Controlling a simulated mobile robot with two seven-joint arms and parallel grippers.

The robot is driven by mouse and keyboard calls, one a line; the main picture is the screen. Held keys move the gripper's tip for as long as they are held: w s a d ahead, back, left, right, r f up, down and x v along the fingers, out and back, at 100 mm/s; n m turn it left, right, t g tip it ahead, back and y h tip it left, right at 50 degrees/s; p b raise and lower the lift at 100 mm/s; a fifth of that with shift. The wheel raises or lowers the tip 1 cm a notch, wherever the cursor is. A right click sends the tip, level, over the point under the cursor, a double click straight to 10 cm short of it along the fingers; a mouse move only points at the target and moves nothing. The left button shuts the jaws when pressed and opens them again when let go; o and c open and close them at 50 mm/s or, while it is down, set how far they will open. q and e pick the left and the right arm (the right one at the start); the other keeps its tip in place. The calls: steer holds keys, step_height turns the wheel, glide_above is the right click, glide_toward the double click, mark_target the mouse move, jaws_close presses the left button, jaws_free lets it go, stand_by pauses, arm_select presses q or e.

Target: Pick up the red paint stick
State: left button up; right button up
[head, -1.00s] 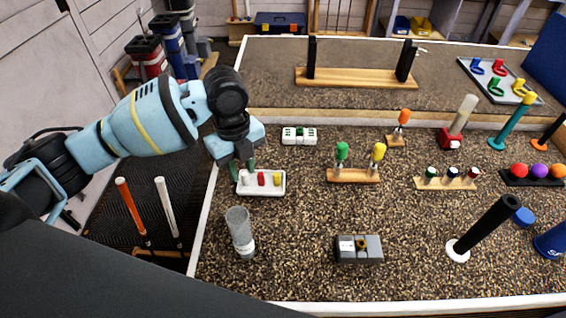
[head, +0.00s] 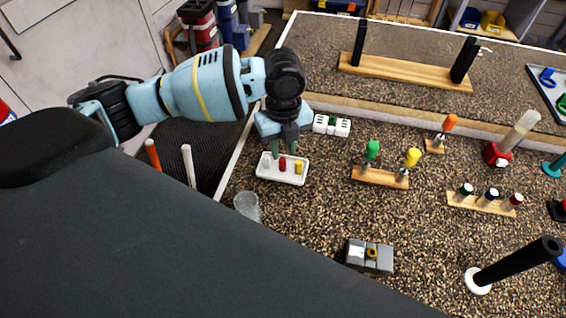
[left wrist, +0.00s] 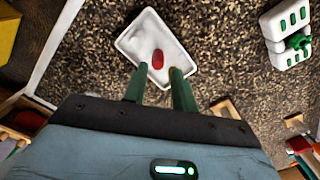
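The red paint stick (head: 283,163) stands in a white tray (head: 265,174), between a whitish stick (head: 267,160) and a yellow stick (head: 299,167). My left gripper (head: 284,152) is over the tray with its green fingers apart, just above or behind the red stick. In the left wrist view the red stick (left wrist: 157,60) shows beyond and between the open fingertips (left wrist: 157,72), apart from both. The yellow stick is not visible there, and the right finger covers part of the tray. My right gripper is not in view.
A white block with green slots (head: 332,125) stands behind the tray. A clear cup (head: 247,206) stands in front, partly hidden by my body. A wooden stand with green and yellow handles (head: 380,177) is to the right. A grey block (head: 369,256) stands nearer.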

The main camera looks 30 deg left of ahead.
mark_target(282, 159)
arm_select(q)
steer(key=shift+a+f, duration=0.2)
steer(key=shift+f, duration=2.35)
jaws_close()
